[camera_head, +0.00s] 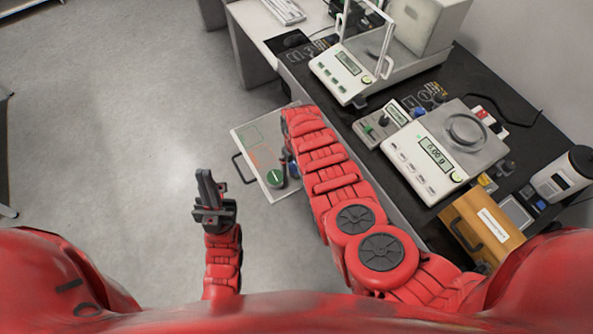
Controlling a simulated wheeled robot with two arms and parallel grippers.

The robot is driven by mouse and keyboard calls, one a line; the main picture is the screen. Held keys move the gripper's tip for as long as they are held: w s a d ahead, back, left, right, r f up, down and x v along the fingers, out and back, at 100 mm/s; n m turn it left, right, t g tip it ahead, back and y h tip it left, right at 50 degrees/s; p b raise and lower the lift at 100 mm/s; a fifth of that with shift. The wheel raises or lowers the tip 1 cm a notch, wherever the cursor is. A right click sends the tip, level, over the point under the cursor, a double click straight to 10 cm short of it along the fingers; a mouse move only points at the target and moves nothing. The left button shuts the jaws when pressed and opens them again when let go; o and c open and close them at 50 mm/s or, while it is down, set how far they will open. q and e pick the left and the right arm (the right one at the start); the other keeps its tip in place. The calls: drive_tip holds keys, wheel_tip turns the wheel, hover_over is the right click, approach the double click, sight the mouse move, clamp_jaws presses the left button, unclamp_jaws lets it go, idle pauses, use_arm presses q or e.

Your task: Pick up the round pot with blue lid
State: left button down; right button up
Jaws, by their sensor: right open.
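A round pot with a green lid (275,178) stands at the near end of a pale tray (245,150) left of the dark bench. Just right of it, a small blue patch (294,170) shows beside my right arm; it may be the blue-lidded pot, mostly hidden. My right arm reaches over the tray's right side. Only a dark part of my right gripper (287,157) shows, close to the blue patch; its fingertips are hidden, and no hold is visible. My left gripper (208,180) is apart from the tray, above the floor at left; its finger gap is unclear.
The tray has a dark handle (241,168) and coloured outlines. On the dark bench are a balance with a glass shield (341,72), a second balance (430,150), a wooden box (480,228) and a white container (562,175). The floor at left is clear.

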drive_tip(key=shift+r, duration=0.1)
drive_tip(key=shift+c, duration=1.1)
drive_tip(key=c, duration=1.3)
drive_tip(key=shift+o, duration=0.2)
